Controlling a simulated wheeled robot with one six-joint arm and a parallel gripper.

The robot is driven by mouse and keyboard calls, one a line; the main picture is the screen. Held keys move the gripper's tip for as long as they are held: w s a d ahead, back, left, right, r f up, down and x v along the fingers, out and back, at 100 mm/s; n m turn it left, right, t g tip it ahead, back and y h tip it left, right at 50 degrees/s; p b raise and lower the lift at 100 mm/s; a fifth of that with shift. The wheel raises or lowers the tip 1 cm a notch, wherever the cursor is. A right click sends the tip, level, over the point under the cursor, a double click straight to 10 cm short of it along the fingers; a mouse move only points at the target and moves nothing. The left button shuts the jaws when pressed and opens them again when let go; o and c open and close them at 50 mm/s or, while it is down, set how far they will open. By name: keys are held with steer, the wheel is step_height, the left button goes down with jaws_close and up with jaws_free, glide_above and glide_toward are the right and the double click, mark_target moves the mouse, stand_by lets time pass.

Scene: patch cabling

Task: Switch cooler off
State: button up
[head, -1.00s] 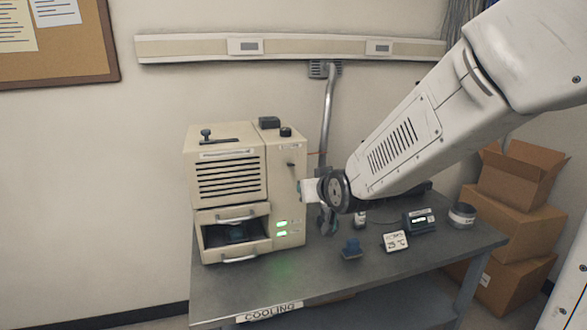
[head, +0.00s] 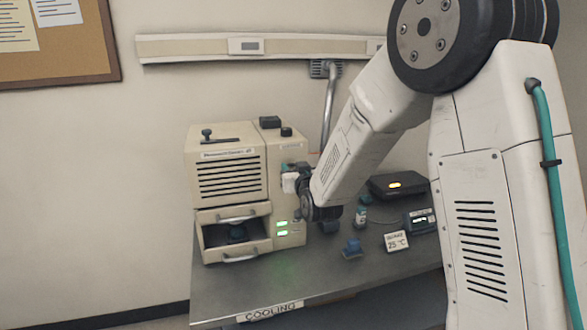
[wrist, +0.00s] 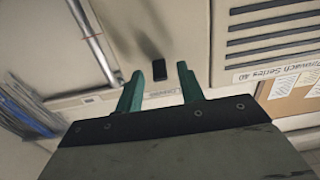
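The cooler (head: 228,178) is a beige cabinet with a slatted front, at the left of the table. In the head view my gripper (head: 289,171) covers the spot where the switch sits.
The grey table (head: 215,295) carries a blue block (head: 352,248), a white 25 °C display (head: 397,241), a dark meter (head: 420,221) and a black box with an orange light (head: 398,186). An open tray (head: 240,256) juts from the cooler's lower front. A metal pipe (head: 328,105) stands behind.

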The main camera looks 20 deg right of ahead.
steer(key=shift+w, duration=0.3)
jaws_close()
steer(key=shift+f+t, duration=0.35)
steer(key=shift+t, duration=0.55)
steer(key=shift+f+t, duration=0.4)
steer(key=shift+t, duration=0.5)
steer(key=shift+f+t, duration=0.35)
steer(key=shift+t, duration=0.55)
